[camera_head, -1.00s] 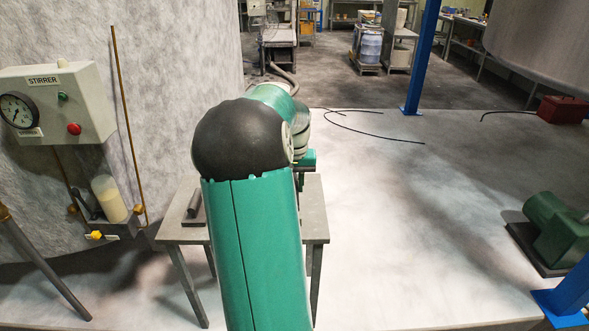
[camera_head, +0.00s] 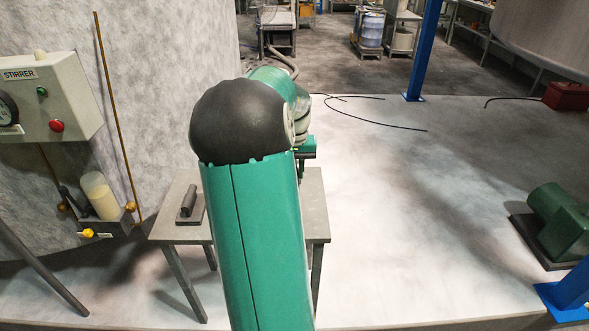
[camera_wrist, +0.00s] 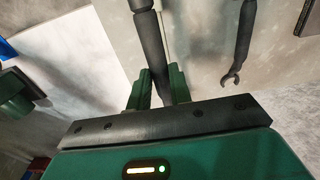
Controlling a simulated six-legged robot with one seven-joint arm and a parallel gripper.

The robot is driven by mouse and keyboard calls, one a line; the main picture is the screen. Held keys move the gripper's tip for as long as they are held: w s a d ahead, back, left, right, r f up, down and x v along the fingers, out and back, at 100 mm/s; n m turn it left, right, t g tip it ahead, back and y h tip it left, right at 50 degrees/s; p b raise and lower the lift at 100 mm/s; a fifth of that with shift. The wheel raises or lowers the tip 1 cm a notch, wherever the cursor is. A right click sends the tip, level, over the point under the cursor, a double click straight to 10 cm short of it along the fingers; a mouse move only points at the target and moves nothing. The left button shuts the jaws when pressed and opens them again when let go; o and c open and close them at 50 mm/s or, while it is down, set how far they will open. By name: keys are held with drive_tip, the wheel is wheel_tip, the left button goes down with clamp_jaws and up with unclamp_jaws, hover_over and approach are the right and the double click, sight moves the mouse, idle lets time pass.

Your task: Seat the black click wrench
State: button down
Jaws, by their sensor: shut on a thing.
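My gripper (camera_wrist: 161,75) shows in the wrist view with its two green fingers closed around a dark rod-shaped tool, which I take to be the black click wrench (camera_wrist: 150,42). The tool runs from between the fingers to the top edge of the view and has a collar partway along. Its far end is out of view. In the head view my green and black arm hides the held tool and most of my gripper. A second dark tool, an open-ended spanner (camera_wrist: 241,45), lies to the right of the held one, apart from it.
A small grey table (camera_head: 318,215) stands behind my arm. A dark block on a plate (camera_head: 190,205) sits on its left side. The stirrer box (camera_head: 45,100) and a brown rod (camera_head: 118,120) are at left. A green motor (camera_head: 560,220) stands at right.

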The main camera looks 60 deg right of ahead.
drive_tip(key=shift+a+f, duration=0.15)
drive_tip(key=shift+f, duration=3.35)
drive_tip(key=c, duration=1.2)
unclamp_jaws()
wheel_tip(320, 180, up, 14)
drive_tip(key=shift+a+f, duration=0.1)
